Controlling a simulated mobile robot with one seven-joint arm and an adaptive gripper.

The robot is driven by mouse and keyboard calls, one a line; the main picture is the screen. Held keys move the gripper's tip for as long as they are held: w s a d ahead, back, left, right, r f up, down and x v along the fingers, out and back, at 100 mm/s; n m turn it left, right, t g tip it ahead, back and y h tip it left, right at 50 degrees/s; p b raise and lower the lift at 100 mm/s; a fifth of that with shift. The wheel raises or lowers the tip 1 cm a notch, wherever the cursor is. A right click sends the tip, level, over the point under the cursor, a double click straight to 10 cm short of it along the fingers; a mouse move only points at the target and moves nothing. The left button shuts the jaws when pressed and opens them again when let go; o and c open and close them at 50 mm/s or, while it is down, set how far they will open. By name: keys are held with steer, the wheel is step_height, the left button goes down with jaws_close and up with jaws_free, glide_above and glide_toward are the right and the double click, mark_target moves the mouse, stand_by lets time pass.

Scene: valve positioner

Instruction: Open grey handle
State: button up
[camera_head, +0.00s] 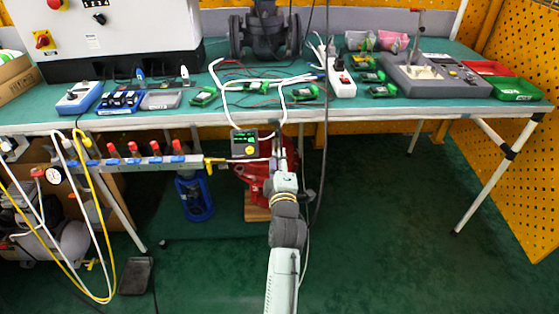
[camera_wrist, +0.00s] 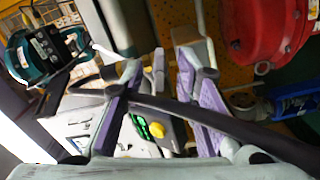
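My gripper (camera_head: 281,152) is beside the positioner, below the bench's front edge. In the wrist view my gripper (camera_wrist: 162,62) has its two purple-padded fingers apart. The red actuator body (camera_head: 252,178) is left of my gripper in the head view and upper right in the wrist view (camera_wrist: 262,32).
A dark cable (camera_wrist: 230,122) crosses in front of the fingers. White hoses (camera_head: 283,110) hang near my gripper. A manifold with red-topped valves (camera_head: 155,160) runs to the left. The green bench (camera_head: 215,105) holds electronics. Floor to the right is clear.

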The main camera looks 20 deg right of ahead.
jaws_close()
steer(key=shift+m, duration=0.4)
steer(key=shift+m+p, duration=0.65)
steer(key=shift+m, duration=6.35)
steer(key=shift+o, duration=0.2)
jaws_free()
